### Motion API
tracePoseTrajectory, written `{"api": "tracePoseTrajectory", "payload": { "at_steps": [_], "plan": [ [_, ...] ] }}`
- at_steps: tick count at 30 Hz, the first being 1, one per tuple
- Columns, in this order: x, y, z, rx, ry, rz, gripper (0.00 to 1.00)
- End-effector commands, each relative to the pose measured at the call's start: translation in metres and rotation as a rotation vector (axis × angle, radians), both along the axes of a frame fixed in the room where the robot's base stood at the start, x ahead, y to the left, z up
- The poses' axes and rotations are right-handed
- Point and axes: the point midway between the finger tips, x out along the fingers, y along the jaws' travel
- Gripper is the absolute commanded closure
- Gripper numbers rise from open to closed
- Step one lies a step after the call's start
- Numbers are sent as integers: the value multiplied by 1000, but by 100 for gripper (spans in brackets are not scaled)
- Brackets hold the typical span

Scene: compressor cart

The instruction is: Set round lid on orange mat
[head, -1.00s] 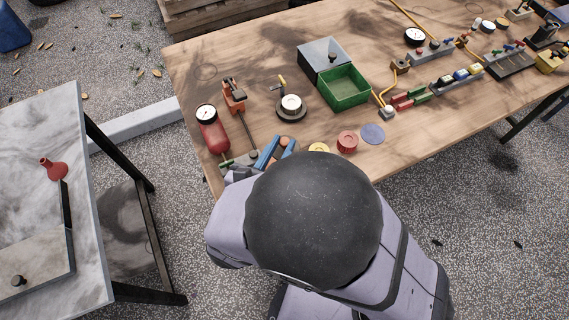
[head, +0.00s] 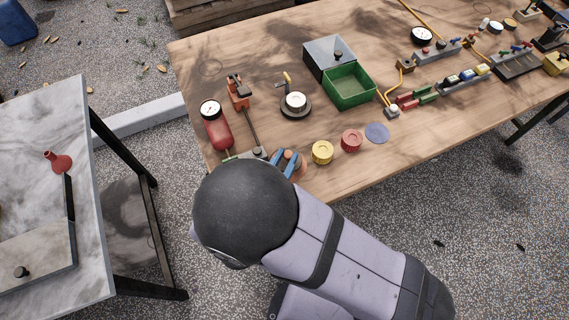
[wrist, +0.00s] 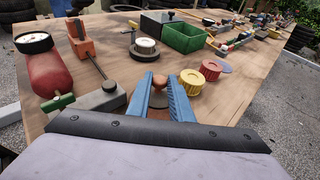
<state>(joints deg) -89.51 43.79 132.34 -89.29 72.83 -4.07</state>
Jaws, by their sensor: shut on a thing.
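My gripper (wrist: 164,99) reaches over the near left part of the wooden table, its two blue fingers closed on the wooden knob (wrist: 190,78) of a round brownish lid. The lid (wrist: 157,98) shows as a disc between and below the fingers in the wrist view, partly hidden by them. In the head view my gripper (head: 286,161) shows just beyond my dark round arm joint, which hides part of the table edge. I cannot tell whether the lid touches the table. I see no orange mat in either view.
A yellow cap (head: 322,152), a red cap (head: 351,140) and a flat blue disc (head: 376,133) lie right of my gripper. A red cylinder with a gauge (head: 216,128) and an orange clamp-like tool (head: 238,93) stand left. A green box (head: 351,101) is behind. A grey side table (head: 35,125) stands left.

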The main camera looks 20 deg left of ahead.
Motion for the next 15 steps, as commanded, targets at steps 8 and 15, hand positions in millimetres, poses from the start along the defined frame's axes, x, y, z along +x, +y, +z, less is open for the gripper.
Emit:
{"api": "tracePoseTrajectory", "payload": {
  "at_steps": [8,15],
  "plan": [
    [0,0,-26,-1,0,1,100],
    [0,0,-27,1,0,1,100]
  ]
}}
